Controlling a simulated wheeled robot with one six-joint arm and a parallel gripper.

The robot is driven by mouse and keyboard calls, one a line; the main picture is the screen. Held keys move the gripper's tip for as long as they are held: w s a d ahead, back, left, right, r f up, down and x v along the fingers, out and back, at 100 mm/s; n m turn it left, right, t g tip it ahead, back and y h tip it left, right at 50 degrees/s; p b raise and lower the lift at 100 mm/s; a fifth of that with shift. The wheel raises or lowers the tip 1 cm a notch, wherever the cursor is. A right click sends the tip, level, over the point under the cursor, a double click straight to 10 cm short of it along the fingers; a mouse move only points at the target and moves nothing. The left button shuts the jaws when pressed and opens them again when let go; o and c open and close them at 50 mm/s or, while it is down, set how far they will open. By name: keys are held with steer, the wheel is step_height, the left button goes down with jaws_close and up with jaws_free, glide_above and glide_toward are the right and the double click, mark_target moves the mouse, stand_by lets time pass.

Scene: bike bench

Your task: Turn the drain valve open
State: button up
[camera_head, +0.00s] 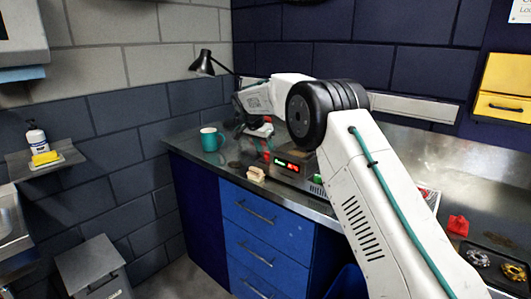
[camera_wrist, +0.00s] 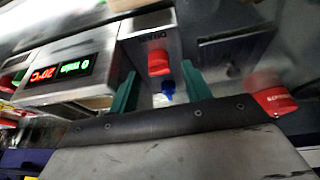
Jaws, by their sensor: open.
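The drain valve (camera_wrist: 158,62) is a red handle on a metal box with a dark label, partly readable as DRAIN, at the top centre of the wrist view. My gripper (camera_wrist: 159,72) is open, with one teal finger on each side of the red handle. I cannot tell whether either finger touches it. A small blue piece (camera_wrist: 168,90) shows just below the handle. The metal device with a lit display (camera_wrist: 58,72) is at left, reading 0 min and 20 °C. In the head view this device (camera_head: 287,162) stands on the bench; my arm hides the valve there.
Another red knob (camera_wrist: 275,100) is at right in the wrist view. On the bench (camera_head: 318,207) are a teal mug (camera_head: 209,140), a wooden-looking block (camera_head: 256,174), a red object (camera_head: 457,225) and gold parts (camera_head: 514,272). A black lamp (camera_head: 203,63) stands behind.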

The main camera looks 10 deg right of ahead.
steer(key=shift+v, duration=2.8)
